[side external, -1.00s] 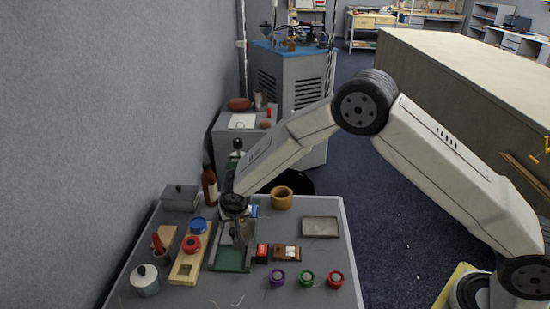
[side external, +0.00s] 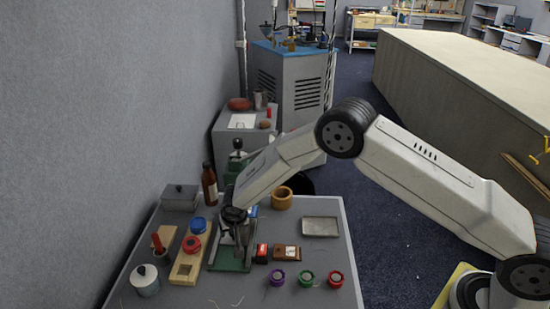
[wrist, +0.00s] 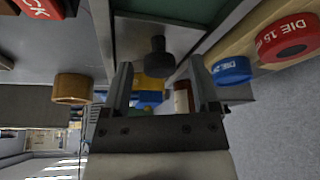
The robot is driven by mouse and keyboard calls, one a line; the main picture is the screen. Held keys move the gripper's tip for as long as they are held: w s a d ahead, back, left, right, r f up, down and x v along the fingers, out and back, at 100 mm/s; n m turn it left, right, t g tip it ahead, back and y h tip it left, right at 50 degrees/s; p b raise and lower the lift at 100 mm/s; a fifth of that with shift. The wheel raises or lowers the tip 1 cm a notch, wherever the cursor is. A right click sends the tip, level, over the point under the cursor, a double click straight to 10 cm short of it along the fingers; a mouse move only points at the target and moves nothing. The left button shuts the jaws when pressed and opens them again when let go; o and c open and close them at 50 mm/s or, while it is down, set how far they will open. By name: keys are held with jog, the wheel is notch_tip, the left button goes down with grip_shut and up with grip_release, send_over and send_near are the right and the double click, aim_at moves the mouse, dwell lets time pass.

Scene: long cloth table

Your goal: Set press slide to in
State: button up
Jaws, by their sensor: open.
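The press (side external: 232,262), with a green base and grey metal side rails, stands mid-table, partly hidden behind my gripper in the side external view. In the wrist view a dark round knob (wrist: 156,62) shows by the press's grey frame, which I take to be the slide's handle. My gripper (wrist: 162,88) is open, with a finger on each side of the knob in the picture. I cannot tell whether the fingers touch the knob or how far the slide sits. In the side external view my gripper (side external: 238,240) is over the press.
A wooden board with blue (side external: 198,224) and red (side external: 192,244) die rings lies left of the press. A red block (side external: 262,250) and a brown block (side external: 287,253) sit close on its right. A wooden ring (side external: 282,198) and a brown bottle (side external: 209,185) stand behind.

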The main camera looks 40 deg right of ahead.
grip_shut()
dwell(1.3)
